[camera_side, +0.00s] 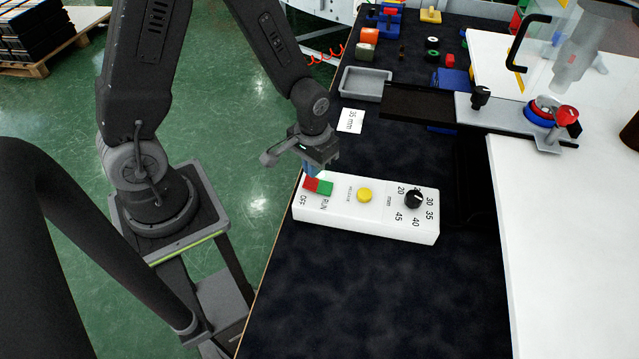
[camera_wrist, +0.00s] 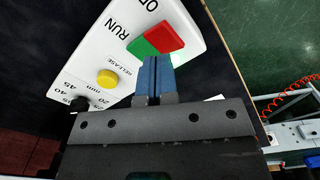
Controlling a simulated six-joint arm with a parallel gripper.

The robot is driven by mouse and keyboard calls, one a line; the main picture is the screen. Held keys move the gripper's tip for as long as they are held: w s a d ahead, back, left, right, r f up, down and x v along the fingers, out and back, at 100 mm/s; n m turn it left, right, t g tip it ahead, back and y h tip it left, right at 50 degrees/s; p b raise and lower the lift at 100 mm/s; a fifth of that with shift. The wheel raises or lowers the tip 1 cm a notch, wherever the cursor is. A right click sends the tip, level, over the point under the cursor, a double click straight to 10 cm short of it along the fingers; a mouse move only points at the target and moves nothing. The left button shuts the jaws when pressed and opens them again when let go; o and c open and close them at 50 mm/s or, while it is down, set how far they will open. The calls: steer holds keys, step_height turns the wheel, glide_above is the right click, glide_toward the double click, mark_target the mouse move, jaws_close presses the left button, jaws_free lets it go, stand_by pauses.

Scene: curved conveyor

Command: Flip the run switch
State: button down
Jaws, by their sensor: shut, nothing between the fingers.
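The run switch is a two-part rocker on the white control box (camera_side: 375,215). Its red half (camera_side: 311,183) lies beside OFF and its green half (camera_side: 326,188) beside RUN. In the wrist view the red half (camera_wrist: 162,35) and green half (camera_wrist: 142,47) both show. My gripper (camera_side: 312,170) is just above the rocker, its blue fingers shut with nothing between them. In the wrist view the fingertips (camera_wrist: 152,60) overlap the near edge of the rocker. I cannot tell whether they touch it, or which way the rocker is tilted.
The box also carries a yellow RELEASE button (camera_side: 365,195) and a black mm dial (camera_side: 413,198). A "35 mm" card (camera_side: 351,120) and a grey tray (camera_side: 365,84) lie behind it. The dark table in front of the box is clear.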

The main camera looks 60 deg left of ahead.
mark_target(314, 183)
steer(key=shift+f, duration=1.8)
stand_by(0.7)
steer(key=shift+r, duration=3.55)
steer(key=shift+r, duration=0.35)
steer(key=s+d+r+m+t, duration=0.1)
steer(key=s+r, duration=0.4)
steer(key=r, duration=0.5)
steer(key=s+d+r+m+t, duration=0.1)
steer(key=s+r+t, duration=0.3)
steer(key=r, duration=0.7)
steer(key=shift+s+d+m+t, duration=0.15)
steer(key=shift+s+m+t, duration=0.15)
steer(key=shift+s+m, duration=0.2)
